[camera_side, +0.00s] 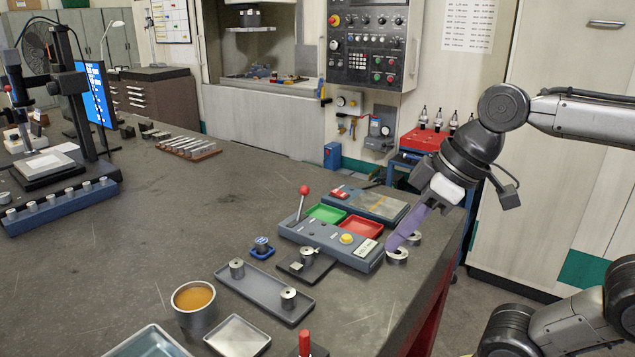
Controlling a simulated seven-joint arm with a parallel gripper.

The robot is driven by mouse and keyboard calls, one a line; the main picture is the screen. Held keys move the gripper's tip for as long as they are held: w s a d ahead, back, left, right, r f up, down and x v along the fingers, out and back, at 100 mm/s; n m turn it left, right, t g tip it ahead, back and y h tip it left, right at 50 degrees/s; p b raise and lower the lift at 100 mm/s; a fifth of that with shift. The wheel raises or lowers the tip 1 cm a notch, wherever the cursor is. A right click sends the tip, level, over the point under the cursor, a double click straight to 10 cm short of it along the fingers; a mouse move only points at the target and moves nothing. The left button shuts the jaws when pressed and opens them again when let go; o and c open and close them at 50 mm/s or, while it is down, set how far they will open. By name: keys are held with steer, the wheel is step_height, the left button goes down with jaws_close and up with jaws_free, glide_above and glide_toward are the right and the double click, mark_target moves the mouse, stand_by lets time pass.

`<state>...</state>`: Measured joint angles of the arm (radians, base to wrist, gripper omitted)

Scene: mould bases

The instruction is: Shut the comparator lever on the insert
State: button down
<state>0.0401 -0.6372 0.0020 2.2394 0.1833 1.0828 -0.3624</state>
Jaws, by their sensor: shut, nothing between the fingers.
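The comparator lever (300,206) is a thin metal rod with a red knob, standing up from the left end of a grey-blue box (325,240). The box carries a green tray (326,213), a red tray (361,228) and a yellow button (347,239). A small metal cylinder, possibly the insert, sits in a black fixture (305,265) in front of the box; which part is the insert is unclear. My gripper (394,246), with purple fingers, is shut and empty at the right end of the box, well away from the lever.
Metal rings (398,256) lie by my fingertips near the bench's right edge. A grey tray (262,293) with two cylinders, an orange-filled cup (195,307) and a small blue-based part (262,248) are in front. The bench's left middle is clear.

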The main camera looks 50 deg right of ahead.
steer(key=w+d+r+y, duration=0.2)
steer(key=w+r, duration=0.5)
steer(key=w, duration=0.4)
steer(key=w+d+r+y, duration=0.1)
steer(key=w+d, duration=0.7)
steer(key=w, duration=0.2)
steer(key=w+d+f+m, duration=0.1)
steer(key=d+f, duration=0.3)
steer(key=d, duration=0.6)
steer(key=w+d+f+m, duration=0.2)
steer(key=d+f, duration=0.3)
steer(key=d, duration=0.5)
steer(key=shift+w+d+f+m, duration=0.15)
steer(key=shift+w+f+m, duration=0.15)
steer(key=shift+w, duration=0.1)
